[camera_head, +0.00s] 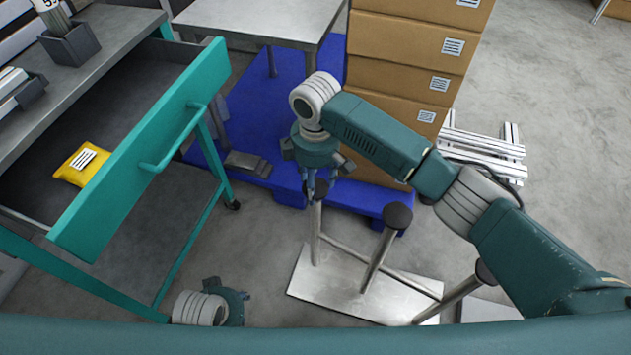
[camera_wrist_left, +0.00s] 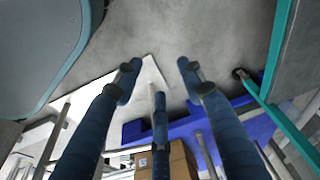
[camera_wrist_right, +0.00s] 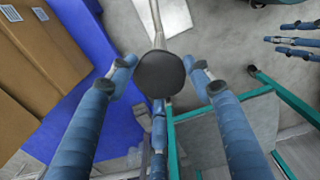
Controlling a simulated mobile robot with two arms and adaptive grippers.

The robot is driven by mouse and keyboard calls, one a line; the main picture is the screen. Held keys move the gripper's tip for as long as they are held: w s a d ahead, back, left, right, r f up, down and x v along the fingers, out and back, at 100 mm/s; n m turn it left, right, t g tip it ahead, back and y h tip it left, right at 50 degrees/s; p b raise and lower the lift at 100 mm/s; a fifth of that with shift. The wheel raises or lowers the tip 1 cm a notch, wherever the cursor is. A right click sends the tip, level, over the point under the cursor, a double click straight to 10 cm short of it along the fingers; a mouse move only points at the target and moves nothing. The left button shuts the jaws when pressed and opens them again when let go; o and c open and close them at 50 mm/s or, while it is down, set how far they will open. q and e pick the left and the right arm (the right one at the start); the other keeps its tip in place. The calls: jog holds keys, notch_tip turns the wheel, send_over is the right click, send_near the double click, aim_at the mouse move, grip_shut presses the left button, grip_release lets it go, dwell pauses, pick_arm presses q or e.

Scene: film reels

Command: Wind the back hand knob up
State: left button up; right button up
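The back knob, a round black knob (camera_wrist_right: 160,73), shows between the fingertips of my right gripper (camera_wrist_right: 160,66) in the right wrist view. Its metal post (camera_head: 316,240) rises from a flat metal base plate (camera_head: 335,294). In the head view my right gripper (camera_head: 317,188) points down over this post and hides the knob. Its fingers are spread around the knob; I cannot tell whether they touch it. Another black knob (camera_head: 397,215) stands on a tilted post nearer to me. My left gripper (camera_head: 240,297) is low at the bottom, open and empty in the left wrist view (camera_wrist_left: 160,68).
A grey workbench with an open teal drawer (camera_head: 150,150) holding a yellow packet (camera_head: 82,164) is at left. Stacked cardboard boxes (camera_head: 405,60) stand on a blue pallet (camera_head: 245,105) behind the post. A third black knob (camera_head: 486,271) is beside my right forearm.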

aim_at(316, 187)
pick_arm(q)
jog(key=shift+r, duration=0.1)
pick_arm(e)
jog(key=shift+n+p, duration=0.8)
jog(key=shift+p, duration=0.25)
pick_arm(q)
notch_tip(316, 187, down, 7)
jog(key=s, duration=0.2)
jog(key=shift+s, duration=0.2)
jog(key=shift+a+r, duration=0.1)
pick_arm(e)
jog(key=o, duration=1.1)
jog(key=shift+o, duration=0.2)
jog(key=shift+r, duration=0.15)
notch_tip(316, 187, up, 12)
